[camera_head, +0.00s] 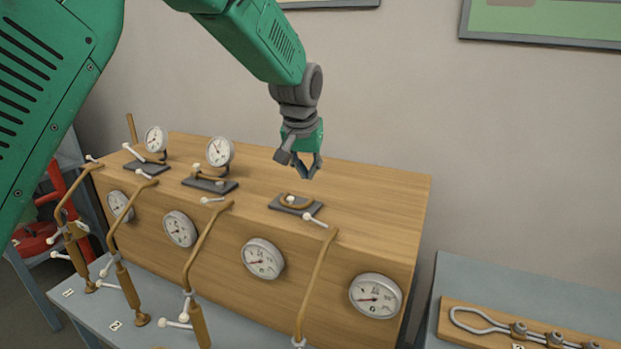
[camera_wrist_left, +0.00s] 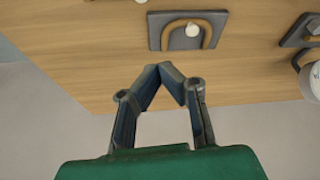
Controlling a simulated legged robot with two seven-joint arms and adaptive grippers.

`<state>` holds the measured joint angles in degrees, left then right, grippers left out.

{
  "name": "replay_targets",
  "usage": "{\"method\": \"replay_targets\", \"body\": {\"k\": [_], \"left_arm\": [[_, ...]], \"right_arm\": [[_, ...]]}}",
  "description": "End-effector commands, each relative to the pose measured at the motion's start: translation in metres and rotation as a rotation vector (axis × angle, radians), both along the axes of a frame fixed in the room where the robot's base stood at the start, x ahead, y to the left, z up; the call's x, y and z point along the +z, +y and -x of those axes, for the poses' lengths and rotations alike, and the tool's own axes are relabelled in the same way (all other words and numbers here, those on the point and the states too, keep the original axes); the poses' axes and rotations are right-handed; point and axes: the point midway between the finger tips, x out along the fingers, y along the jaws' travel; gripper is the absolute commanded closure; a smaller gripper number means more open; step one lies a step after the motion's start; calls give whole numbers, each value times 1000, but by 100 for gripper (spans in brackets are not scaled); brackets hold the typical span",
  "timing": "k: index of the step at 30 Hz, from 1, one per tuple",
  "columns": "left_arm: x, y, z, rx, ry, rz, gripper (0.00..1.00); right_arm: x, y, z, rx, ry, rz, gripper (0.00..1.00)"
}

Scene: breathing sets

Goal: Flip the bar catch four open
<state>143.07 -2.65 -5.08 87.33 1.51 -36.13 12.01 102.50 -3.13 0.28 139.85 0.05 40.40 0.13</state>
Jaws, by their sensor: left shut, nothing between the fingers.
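A grey plate (camera_head: 275,206) with a curved tan bar (camera_head: 296,201) lies on top of the wooden bench, the rightmost of three plates. A white-knobbed lever end (camera_head: 313,221) shows just in front of it. In the left wrist view this plate (camera_wrist_left: 157,36) and bar (camera_wrist_left: 207,37) are near the top, with a white knob (camera_wrist_left: 192,30). I cannot read a number four on any catch. My left gripper (camera_head: 307,171) is shut and empty, above and behind the plate, apart from it. In the wrist view its fingertips (camera_wrist_left: 173,70) meet. My right gripper is not in view.
Two more plates with upright gauges (camera_head: 219,152) stand to the left. Several gauges (camera_head: 262,258) and tan pipes (camera_head: 206,245) with white knobs line the bench front. A lower table (camera_head: 500,285) at right holds a board with metal loops. The bench top (camera_head: 385,205) right of the plate is clear.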

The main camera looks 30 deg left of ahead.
Motion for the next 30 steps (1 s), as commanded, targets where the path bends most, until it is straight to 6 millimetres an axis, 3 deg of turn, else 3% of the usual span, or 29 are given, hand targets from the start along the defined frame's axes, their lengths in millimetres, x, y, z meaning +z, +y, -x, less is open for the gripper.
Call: {"method": "replay_targets", "body": {"k": [11,18,30], "left_arm": [[-75,-1,-26,-1,2,-6,100],[-77,-5,6,-1,-1,-4,100],[-80,-7,13,-1,0,-4,100]], "right_arm": [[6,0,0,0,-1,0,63],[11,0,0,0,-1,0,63],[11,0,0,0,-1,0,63]]}}
